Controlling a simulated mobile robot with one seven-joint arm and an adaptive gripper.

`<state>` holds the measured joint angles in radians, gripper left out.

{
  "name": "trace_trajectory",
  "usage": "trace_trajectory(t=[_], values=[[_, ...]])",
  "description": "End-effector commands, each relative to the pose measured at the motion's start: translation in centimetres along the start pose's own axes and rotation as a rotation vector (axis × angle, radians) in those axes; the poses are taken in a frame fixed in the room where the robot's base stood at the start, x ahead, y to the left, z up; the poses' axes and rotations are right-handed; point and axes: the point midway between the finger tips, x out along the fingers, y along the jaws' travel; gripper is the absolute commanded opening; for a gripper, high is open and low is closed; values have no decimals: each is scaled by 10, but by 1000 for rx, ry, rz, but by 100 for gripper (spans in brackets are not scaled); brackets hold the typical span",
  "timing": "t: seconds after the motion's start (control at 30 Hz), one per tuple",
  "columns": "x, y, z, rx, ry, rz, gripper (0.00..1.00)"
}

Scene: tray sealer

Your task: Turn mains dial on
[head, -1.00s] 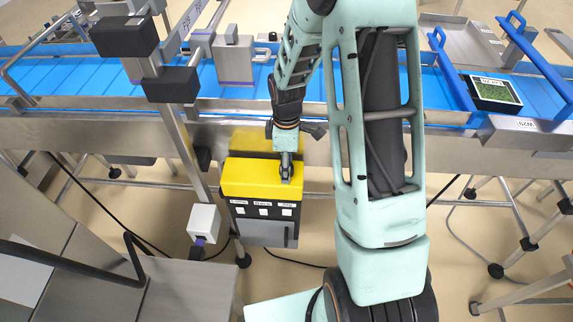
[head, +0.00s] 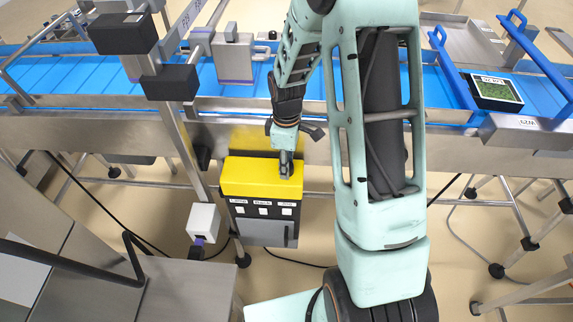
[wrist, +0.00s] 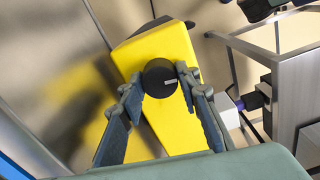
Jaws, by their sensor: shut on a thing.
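The mains dial (wrist: 158,78) is a round black knob with a short white mark, on the top face of a yellow box (head: 250,178). The yellow box also shows in the wrist view (wrist: 165,45). My gripper (head: 286,168) is over the right end of the box, pointing down. In the wrist view my gripper's (wrist: 160,82) two fingers are on opposite sides of the dial and shut on it. The white mark lies near the dial's right side in that view. In the head view the dial is hidden by the fingers.
Below the yellow top is a dark panel (head: 264,223) with several white labels. A blue conveyor (head: 60,62) with a steel frame runs behind the box. A small white box (head: 203,217) stands left of it, and a steel cabinet (head: 190,290) is in front at left.

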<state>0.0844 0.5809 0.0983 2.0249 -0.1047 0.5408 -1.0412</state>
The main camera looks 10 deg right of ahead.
Motion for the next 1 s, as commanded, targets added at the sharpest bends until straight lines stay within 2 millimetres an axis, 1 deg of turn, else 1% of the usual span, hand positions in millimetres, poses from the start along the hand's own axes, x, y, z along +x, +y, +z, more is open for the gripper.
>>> trace_trajectory(t=[1.0], values=[[0,1,-1,940,2,2,6]])
